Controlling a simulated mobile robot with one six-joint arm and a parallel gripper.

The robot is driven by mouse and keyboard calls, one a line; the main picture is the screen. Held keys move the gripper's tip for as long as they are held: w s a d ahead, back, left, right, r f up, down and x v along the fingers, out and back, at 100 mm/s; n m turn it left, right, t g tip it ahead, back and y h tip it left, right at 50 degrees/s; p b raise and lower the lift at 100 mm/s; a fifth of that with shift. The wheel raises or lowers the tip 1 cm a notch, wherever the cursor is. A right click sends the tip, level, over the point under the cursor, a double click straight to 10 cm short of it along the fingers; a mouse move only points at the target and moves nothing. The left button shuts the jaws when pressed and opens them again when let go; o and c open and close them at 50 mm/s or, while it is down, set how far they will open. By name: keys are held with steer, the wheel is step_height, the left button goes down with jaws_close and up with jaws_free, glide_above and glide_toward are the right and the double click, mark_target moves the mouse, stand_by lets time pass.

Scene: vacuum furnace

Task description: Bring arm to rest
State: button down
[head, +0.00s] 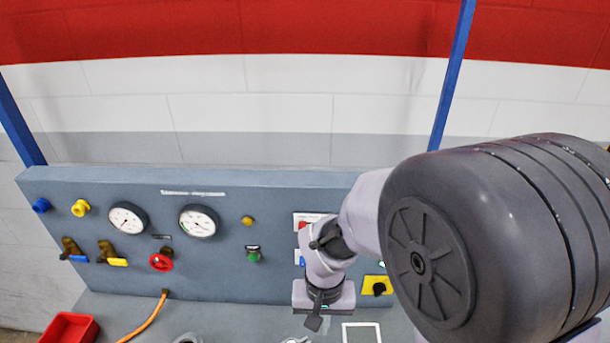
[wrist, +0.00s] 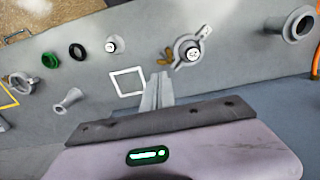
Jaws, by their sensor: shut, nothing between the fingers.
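My arm (head: 323,265) reaches down in front of the right part of the grey control panel (head: 120,185). My gripper (head: 314,323) points down over the bench and is shut with nothing held. In the wrist view its closed fingers (wrist: 158,90) show beside the white square outline (wrist: 127,82) on the bench. I cannot tell the exact height of the fingertips above the surface.
The bench bears a green ring (wrist: 50,60), a black ring (wrist: 77,51), a winged clamp (wrist: 189,51) and a flanged tube (wrist: 297,25). A red bin (head: 70,328) and orange hose (head: 145,320) are at left. My arm hides the panel's right part.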

steer(key=s+d+r+m+t+y+b, duration=0.1)
steer(key=s+d+r+m+t+b, duration=0.1)
steer(key=s+d+r+t+b, duration=0.1)
steer(key=s+d+r+m+t+y+b, duration=0.1)
steer(key=s+d+r+m+t+b, duration=0.1)
steer(key=s+r+b, duration=0.3)
steer(key=s+d+b, duration=0.1)
steer(key=s+b, duration=0.1)
steer(key=s, duration=0.1)
steer(key=shift+s+d+r+t+b, duration=0.2)
steer(key=shift+d+r+t+b, duration=0.15)
steer(key=shift+r+t, duration=0.05)
steer(key=c, duration=2.1)
jaws_free()
